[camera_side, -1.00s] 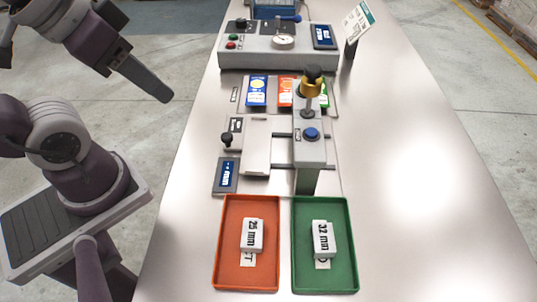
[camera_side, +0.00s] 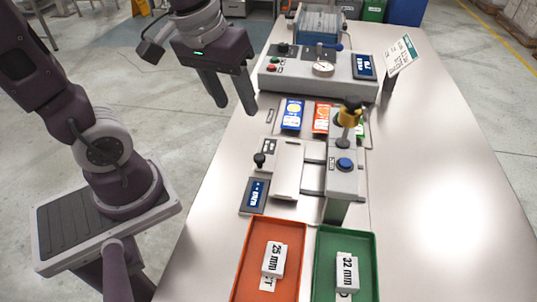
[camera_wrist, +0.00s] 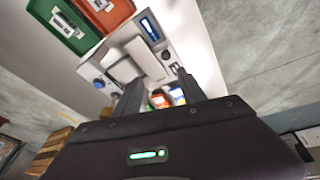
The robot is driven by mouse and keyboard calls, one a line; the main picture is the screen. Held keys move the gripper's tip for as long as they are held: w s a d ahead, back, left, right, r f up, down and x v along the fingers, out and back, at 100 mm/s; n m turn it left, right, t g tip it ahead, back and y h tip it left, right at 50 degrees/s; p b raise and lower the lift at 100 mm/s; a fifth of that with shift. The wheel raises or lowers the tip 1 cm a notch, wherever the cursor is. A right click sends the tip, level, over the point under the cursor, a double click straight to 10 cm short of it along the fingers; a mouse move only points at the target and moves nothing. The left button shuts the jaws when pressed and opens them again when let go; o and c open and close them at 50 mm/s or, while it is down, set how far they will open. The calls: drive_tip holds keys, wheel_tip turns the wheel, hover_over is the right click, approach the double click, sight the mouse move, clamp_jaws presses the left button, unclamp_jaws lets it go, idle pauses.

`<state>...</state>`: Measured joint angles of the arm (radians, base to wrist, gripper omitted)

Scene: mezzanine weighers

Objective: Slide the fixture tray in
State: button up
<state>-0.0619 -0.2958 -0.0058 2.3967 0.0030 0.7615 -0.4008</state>
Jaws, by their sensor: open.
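The pale grey fixture tray (camera_side: 288,168) sits on its rails at the left of the small press station, apart from the press column (camera_side: 343,180). A black knob (camera_side: 260,159) stands at its left side. In the wrist view the tray (camera_wrist: 122,70) lies beyond my fingers. My gripper (camera_side: 236,107) is open and empty, fingers pointing down, up and to the left of the tray and knob near the table's left edge. Its two fingers (camera_wrist: 157,92) also show apart in the wrist view. Nothing is between them.
The press has a yellow-black top (camera_side: 350,112) and blue button (camera_side: 344,164). Colored cards (camera_side: 291,114) lie behind. A grey console (camera_side: 318,82) stands at the back. An orange bin (camera_side: 245,275) and green bin (camera_side: 318,270) hold labelled blocks. The table's right side is clear.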

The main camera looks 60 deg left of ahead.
sight(260, 156)
drive_tip(key=w+f+n+g, duration=0.1)
drive_tip(key=w+f+n, duration=0.1)
drive_tip(key=f, duration=0.1)
drive_tip(key=w+a+f+n+g, duration=0.1)
drive_tip(key=w+f+n, duration=0.1)
drive_tip(key=f, duration=0.2)
drive_tip(key=w+a+f+n+g, duration=0.1)
drive_tip(key=w+f+n, duration=0.1)
drive_tip(key=f, duration=0.2)
drive_tip(key=shift+w+a+n, duration=0.2)
drive_tip(key=shift+n, duration=0.1)
wheel_tip(260, 156, down, 8)
drive_tip(key=shift+r, duration=0.25)
drive_tip(key=shift+c, duration=0.5)
clamp_jaws()
drive_tip(key=shift+r, duration=0.1)
